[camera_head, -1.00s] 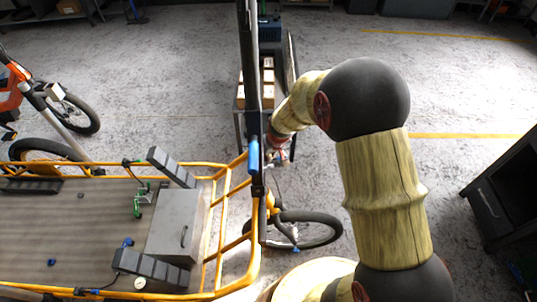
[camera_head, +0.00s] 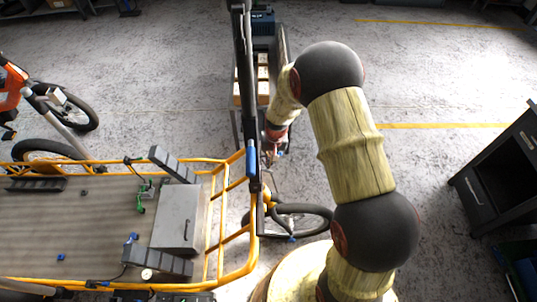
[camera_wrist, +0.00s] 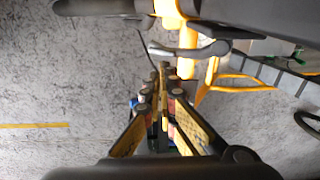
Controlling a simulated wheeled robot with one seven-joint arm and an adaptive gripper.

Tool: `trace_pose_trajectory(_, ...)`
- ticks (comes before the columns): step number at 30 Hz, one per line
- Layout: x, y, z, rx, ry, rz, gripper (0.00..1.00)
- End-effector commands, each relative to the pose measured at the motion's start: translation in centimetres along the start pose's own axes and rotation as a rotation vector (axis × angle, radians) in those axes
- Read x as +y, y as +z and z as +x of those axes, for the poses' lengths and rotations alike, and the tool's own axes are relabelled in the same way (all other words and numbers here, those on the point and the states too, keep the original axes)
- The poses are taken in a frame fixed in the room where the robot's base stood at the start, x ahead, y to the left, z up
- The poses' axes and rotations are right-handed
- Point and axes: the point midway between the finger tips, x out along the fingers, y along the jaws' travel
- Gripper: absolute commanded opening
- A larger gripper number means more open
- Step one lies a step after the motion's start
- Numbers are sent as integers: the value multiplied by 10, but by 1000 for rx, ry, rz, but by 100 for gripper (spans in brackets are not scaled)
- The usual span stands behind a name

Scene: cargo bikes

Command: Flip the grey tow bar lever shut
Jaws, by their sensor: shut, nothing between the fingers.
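In the wrist view a grey curved lever-like part (camera_wrist: 190,50) crosses a yellow post, below a dark bar. It looks like the tow bar lever, but I cannot tell for certain how far it is turned. My gripper (camera_wrist: 164,70) is shut and empty, its fingertips just below and left of this part in the picture. I cannot tell whether they touch it. In the head view my gripper (camera_head: 275,152) is small beside the dark upright post, above the bike's front wheel. The lever cannot be made out there.
The cargo bike's yellow-railed bed (camera_head: 95,215) carries a grey box (camera_head: 177,218). Its front wheel (camera_head: 305,220) lies below my gripper. A dark upright post (camera_head: 248,90) stands close left of my arm. A dark cabinet (camera_head: 500,175) is at right. Floor between is clear.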

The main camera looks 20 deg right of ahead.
Motion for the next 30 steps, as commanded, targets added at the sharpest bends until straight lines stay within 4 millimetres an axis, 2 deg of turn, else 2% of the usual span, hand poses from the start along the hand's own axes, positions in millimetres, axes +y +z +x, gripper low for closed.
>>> trace_pose_trajectory(7,3,3,1,-35,2,57,0)
trace_pose_trajectory(22,3,4,2,-41,2,66,0)
trace_pose_trajectory(30,2,3,-6,-40,2,66,0)
